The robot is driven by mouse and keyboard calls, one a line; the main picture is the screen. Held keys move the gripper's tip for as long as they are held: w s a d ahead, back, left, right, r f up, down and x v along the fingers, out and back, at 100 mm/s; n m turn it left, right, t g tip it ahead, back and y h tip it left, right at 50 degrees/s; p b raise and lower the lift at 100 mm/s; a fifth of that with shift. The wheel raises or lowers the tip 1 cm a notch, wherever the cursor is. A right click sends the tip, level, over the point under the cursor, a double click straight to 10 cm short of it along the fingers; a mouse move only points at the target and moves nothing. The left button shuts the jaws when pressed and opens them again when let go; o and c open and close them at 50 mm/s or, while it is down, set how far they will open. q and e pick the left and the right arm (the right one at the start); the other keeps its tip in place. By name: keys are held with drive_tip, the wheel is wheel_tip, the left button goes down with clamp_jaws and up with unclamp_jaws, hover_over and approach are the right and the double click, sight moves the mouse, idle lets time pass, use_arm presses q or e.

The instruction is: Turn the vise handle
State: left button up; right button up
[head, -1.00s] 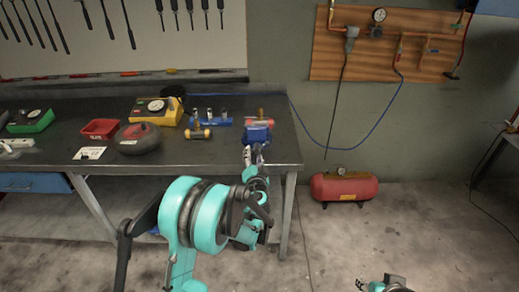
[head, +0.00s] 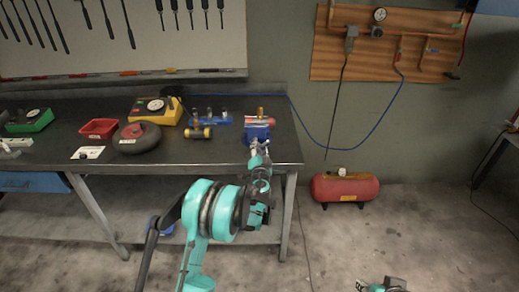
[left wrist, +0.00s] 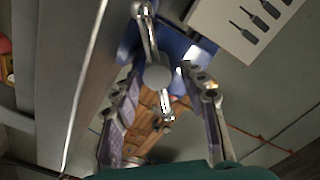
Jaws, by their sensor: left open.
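The blue vise (head: 257,131) is fixed at the right front corner of the dark workbench. My left gripper (head: 259,147) is in front of the vise. In the left wrist view its open fingers (left wrist: 161,76) stand on either side of the handle's hub; I cannot tell whether they touch it. Part of my right arm's end (head: 385,285) shows at the bottom edge; its fingers are unclear.
The workbench (head: 225,155) also holds a brass-ended fitting (head: 198,133), a blue rack (head: 210,117), a yellow gauge box (head: 155,111), a dark round weight (head: 139,138) and a red tray (head: 99,128). A red air tank (head: 345,187) is on the floor to the right.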

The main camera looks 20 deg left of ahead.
use_arm(q)
clamp_jaws()
drive_tip(key=shift+f+m, duration=0.1)
drive_tip(key=shift+m, duration=0.4)
drive_tip(key=shift+d+f+m+b, duration=0.1)
drive_tip(key=shift+m+b, duration=0.35)
drive_tip(key=shift+m, duration=0.45)
drive_tip(key=shift+f+m+b, duration=0.15)
drive_tip(key=shift+m+b, duration=0.2)
drive_tip(key=shift+m, duration=1.25)
